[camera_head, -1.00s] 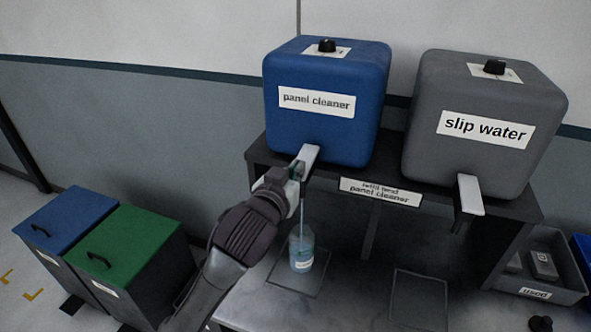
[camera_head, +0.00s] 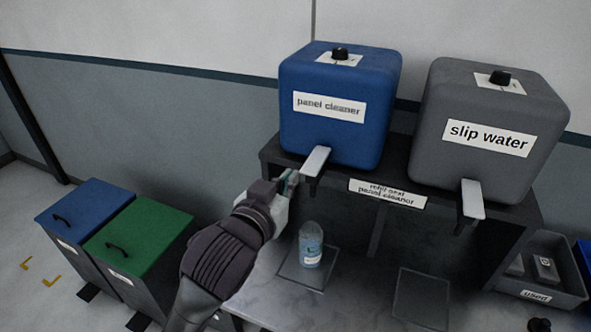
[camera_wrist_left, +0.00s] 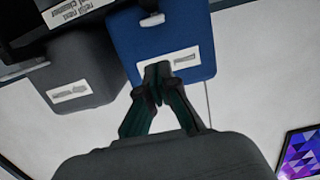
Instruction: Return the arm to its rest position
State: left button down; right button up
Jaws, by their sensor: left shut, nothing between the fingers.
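My left gripper (camera_head: 287,184) is shut and empty. It is just left of and below the white lever tap (camera_head: 316,160) on the blue panel cleaner tank (camera_head: 340,128), apart from it in the head view. In the left wrist view the closed fingers (camera_wrist_left: 157,82) show in front of the blue tank (camera_wrist_left: 190,38). A clear bottle (camera_head: 311,240) with pale blue liquid and a label stands upright on a square mat (camera_head: 290,275) below that tap. No stream shows between tap and bottle. My right gripper is in neither view.
A grey slip water tank (camera_head: 490,140) with its own tap (camera_head: 472,200) stands on the same dark shelf. An empty square mat (camera_head: 422,298) lies on the right of the bench. Blue (camera_head: 90,205) and green (camera_head: 140,232) bins stand left. A grey crate (camera_head: 570,262) stands right.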

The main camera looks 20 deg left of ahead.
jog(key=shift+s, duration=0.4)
